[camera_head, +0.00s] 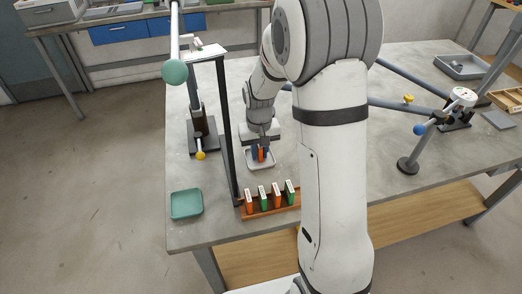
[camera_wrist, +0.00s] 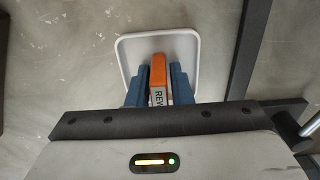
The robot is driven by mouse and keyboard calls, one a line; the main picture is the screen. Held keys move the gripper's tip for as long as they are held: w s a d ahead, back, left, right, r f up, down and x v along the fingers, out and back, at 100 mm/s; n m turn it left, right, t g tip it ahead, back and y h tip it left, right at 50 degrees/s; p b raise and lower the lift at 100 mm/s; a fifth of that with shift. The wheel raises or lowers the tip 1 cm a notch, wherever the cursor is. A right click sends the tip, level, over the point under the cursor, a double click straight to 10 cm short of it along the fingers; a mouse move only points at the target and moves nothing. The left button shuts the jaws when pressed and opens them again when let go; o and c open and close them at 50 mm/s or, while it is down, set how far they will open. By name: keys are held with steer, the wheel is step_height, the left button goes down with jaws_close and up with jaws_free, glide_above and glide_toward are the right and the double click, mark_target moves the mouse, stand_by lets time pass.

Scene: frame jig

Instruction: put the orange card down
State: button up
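The orange card (camera_wrist: 158,77) stands between the two blue fingers of my gripper (camera_wrist: 158,85) in the wrist view, with dark letters on a white label, partly cut off. Both fingers lie against its sides. The card and gripper (camera_head: 261,155) are over a small white-rimmed tray (camera_head: 250,164), and the tray also shows in the wrist view (camera_wrist: 123,57). I cannot tell whether the card touches the tray floor.
A wooden rack (camera_head: 268,212) with orange and green cards stands at the table's front edge. A dark upright post (camera_head: 226,135) rises just left of my gripper. A green tray (camera_head: 186,203) sits at the front left corner. Grey bars cross the table to the right.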

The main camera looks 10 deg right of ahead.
steer(key=shift+o, duration=1.4)
steer(key=shift+r, duration=0.1)
step_height(320, 180, up, 12)
steer(key=shift+f, duration=0.1)
steer(key=shift+s+r, duration=0.25)
steer(key=shift+r, duration=0.05)
steer(key=s+r+t, duration=0.2)
steer(key=s, duration=1.8)
steer(key=shift+s+d+r+t, duration=0.25)
steer(key=shift+s+r+t, duration=0.05)
steer(key=shift+r, duration=0.05)
steer(key=shift+s, duration=0.1)
